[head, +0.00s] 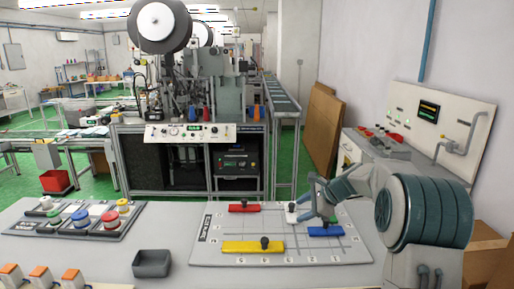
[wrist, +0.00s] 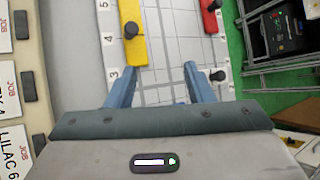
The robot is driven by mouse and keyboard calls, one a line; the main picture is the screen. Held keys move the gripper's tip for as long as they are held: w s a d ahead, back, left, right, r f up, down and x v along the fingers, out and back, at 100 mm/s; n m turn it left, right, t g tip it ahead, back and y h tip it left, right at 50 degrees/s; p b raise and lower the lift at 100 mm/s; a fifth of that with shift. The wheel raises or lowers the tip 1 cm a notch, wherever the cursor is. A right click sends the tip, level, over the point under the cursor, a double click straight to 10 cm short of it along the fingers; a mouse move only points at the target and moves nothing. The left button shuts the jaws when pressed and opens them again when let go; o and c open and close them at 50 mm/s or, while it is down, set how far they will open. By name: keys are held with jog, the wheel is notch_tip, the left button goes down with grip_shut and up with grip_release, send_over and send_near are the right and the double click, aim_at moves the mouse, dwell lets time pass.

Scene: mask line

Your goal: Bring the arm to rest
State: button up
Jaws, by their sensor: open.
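My gripper (head: 322,200) hangs above the right part of the white grid board (head: 212,258) in the head view. In the wrist view its two blue fingers (wrist: 163,68) are spread apart, with only bare grid between them. A blue block (head: 325,232) with a dark knob lies on the board below the gripper. A white piece (head: 291,217) with a dark knob lies just left of the gripper. My arm reaches in from the right and is bent. The gripper's exact height above the board is hard to tell.
A red block (head: 244,208) and a yellow block (head: 252,248) lie on the board. A dark bin (head: 152,264) and a tray (head: 62,232) of coloured knobs stand to the left. A control panel (head: 440,120) is behind my arm at right. The air above the board's left half is clear.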

jog(key=s+a+r+n+g+h, duration=0.15)
jog(key=s+n, duration=0.25)
jog(key=s, duration=0.5)
jog(key=s+a+r+n+g+h, duration=0.15)
jog(key=s+n, duration=0.25)
jog(key=s, duration=0.6)
jog(key=s+d+f+n+h, duration=0.1)
jog(key=s+n, duration=0.3)
jog(key=s, duration=0.5)
jog(key=s+d+f+n+h+p, duration=0.1)
jog(key=s+n, duration=0.4)
jog(key=s, duration=0.5)
jog(key=shift+s+d+t+h+p, duration=0.3)
jog(key=shift+d+h, duration=0.25)
jog(key=shift+h, duration=0.55)
